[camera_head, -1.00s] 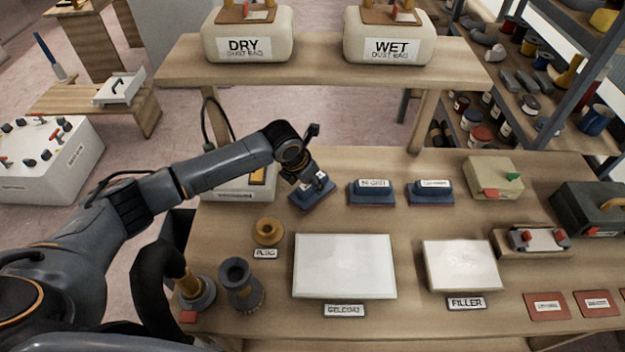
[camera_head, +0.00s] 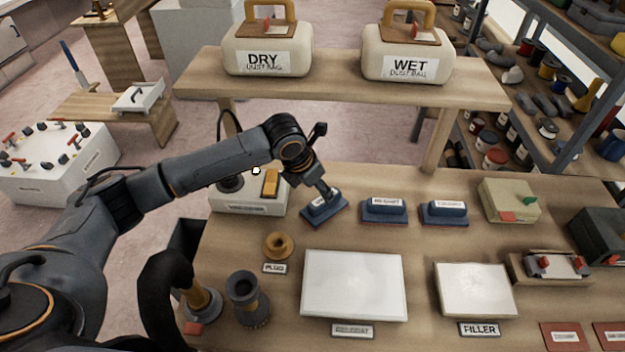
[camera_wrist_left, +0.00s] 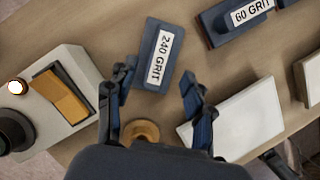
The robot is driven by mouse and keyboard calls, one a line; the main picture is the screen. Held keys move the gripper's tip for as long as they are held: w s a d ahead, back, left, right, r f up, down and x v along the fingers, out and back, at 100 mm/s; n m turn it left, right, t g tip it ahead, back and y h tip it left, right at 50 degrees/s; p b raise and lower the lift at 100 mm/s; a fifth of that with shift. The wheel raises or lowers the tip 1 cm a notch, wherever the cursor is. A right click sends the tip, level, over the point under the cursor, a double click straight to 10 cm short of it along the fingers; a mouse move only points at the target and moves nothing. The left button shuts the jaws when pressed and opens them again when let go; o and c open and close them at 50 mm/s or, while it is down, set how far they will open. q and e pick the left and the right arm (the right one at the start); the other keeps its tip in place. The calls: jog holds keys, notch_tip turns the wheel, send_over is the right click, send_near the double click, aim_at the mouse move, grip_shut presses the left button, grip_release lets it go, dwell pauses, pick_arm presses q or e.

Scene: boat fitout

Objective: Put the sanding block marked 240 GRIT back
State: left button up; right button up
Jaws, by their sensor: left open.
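The blue sanding block marked 240 GRIT (camera_wrist_left: 150,75) lies on the bench. Its label reads clearly in the left wrist view, and the same block (camera_head: 325,212) is leftmost of the row of blue blocks in the head view. My left gripper (camera_head: 322,192) is just above it, pointing down. In the left wrist view the left gripper (camera_wrist_left: 158,85) is open, with its fingers spread to either side of the block's near end. I cannot tell whether a finger touches it. My right gripper is not in view.
Two more blue blocks stand to the right: a middle one (camera_head: 385,212) and another (camera_head: 444,213). The wrist view shows one marked 60 GRIT (camera_wrist_left: 240,18). A switch box (camera_head: 240,198) is close on the left. A brass plug (camera_head: 278,246) and a white gelcoat panel (camera_head: 353,285) are in front.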

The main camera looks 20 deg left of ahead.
pick_arm(q)
jog(key=v, duration=0.5)
jog(key=shift+r+b, duration=0.25)
jog(key=shift+b, duration=0.05)
jog(key=shift+s+f, duration=0.1)
